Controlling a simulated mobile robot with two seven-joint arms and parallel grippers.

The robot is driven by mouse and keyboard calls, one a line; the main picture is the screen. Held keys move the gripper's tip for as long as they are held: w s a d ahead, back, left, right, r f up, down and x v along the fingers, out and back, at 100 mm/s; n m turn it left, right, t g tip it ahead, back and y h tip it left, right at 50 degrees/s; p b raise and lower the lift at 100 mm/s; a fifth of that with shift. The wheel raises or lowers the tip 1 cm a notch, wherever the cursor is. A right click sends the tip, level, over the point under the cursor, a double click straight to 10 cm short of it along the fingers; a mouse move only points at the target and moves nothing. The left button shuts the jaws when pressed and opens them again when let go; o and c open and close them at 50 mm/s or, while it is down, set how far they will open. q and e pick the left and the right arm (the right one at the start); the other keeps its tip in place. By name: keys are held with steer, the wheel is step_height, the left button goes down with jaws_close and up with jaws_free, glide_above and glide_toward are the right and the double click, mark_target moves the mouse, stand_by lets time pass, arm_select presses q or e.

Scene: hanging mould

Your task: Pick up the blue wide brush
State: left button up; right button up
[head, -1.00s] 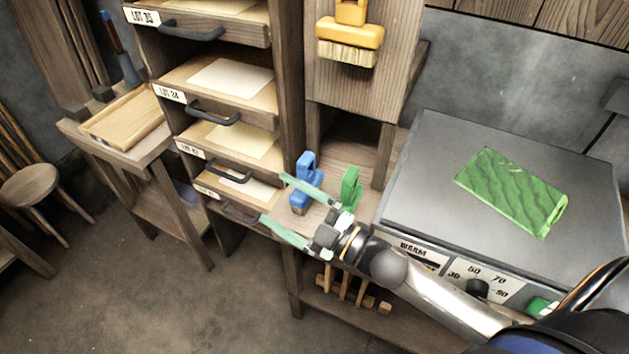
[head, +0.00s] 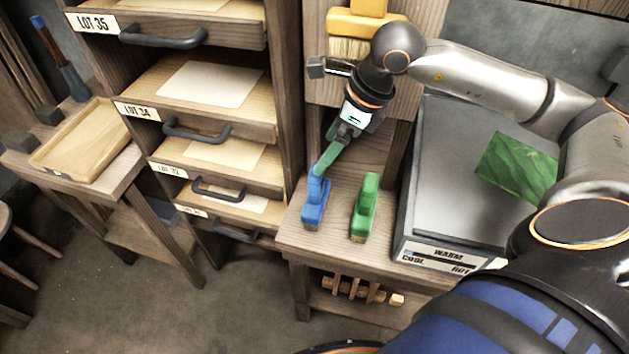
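The blue wide brush (head: 315,207) stands on the wooden bench shelf (head: 336,240), to the left of a green brush (head: 364,207). My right gripper (head: 322,169) points down at the top of the blue brush's handle. A pale green finger overlaps the handle top in the picture. The fingers line up nearly one behind the other, so I cannot tell their gap or whether they grip the handle. My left gripper is out of view.
A yellow brush (head: 352,24) hangs above on a wooden panel. The drawer rack (head: 289,110) rises close on the left. A grey warming plate (head: 455,140) with a green sheet (head: 514,165) is on the right.

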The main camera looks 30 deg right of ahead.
mark_target(311, 179)
steer(key=x, duration=0.5)
steer(key=shift+a, duration=0.1)
steer(key=shift+s+p+x, duration=0.2)
steer(key=shift+p+x, duration=0.15)
steer(key=shift+x, duration=1)
steer(key=shift+s+p+x, duration=0.2)
steer(key=shift+p+x, duration=0.15)
steer(key=shift+x, duration=1.05)
steer(key=shift+f, duration=0.1)
steer(key=shift+c, duration=0.3)
jaws_close()
